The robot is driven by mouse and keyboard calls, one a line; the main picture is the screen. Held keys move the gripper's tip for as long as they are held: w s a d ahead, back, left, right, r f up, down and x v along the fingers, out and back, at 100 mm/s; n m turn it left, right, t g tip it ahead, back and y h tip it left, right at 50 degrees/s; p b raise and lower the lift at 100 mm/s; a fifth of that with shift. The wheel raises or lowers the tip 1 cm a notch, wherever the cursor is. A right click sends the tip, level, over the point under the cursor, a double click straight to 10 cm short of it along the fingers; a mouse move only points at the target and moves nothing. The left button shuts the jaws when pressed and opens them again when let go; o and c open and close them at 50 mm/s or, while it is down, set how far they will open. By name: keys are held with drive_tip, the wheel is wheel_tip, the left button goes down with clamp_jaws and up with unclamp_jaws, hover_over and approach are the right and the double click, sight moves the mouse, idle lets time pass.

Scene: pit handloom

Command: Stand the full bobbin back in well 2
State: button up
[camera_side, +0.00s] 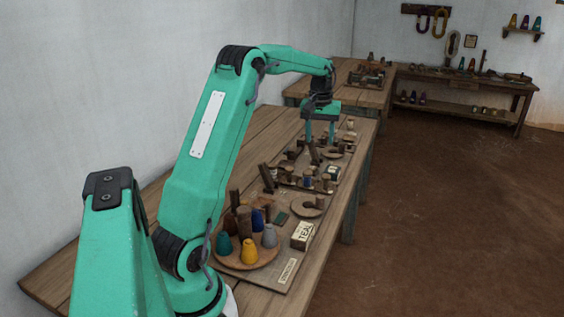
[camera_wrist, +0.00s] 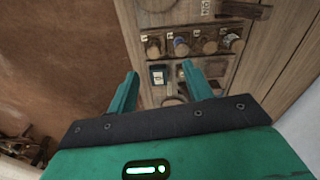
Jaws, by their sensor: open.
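My gripper (camera_side: 320,136) is open and empty above the far part of the work board. In the wrist view my gripper (camera_wrist: 162,84) has its two fingers apart, with nothing held between them. Ahead of the fingertips is a rack (camera_wrist: 194,56) with a row of bobbins standing in it. One is a blue bobbin (camera_wrist: 181,47), with brown ones beside it. In the side view a blue bobbin (camera_side: 308,182) stands among brown ones. The well numbers are too small to read, and I cannot tell which bobbin is the full one.
A small dark box with a white label (camera_wrist: 158,75) lies near the rack. The table's right edge is close to the board.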

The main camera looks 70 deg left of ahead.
drive_tip(key=s+d+r+m+t, duration=0.1)
drive_tip(key=s+d+r+m, duration=0.25)
drive_tip(key=d, duration=0.65)
drive_tip(key=s+d+r+m+t, duration=0.15)
drive_tip(key=s+d+r, duration=0.35)
drive_tip(key=d, duration=0.5)
drive_tip(key=s+d+f+m+t, duration=0.1)
drive_tip(key=s+d+f+m, duration=0.1)
drive_tip(key=s+d, duration=0.3)
drive_tip(key=s+d+f+m+t, duration=0.1)
drive_tip(key=s+d+f+m, duration=0.1)
drive_tip(key=s+d, duration=0.4)
drive_tip(key=s+m, duration=0.1)
drive_tip(key=s, duration=0.2)
drive_tip(key=shift+d, duration=0.2)
drive_tip(key=shift+t, duration=0.25)
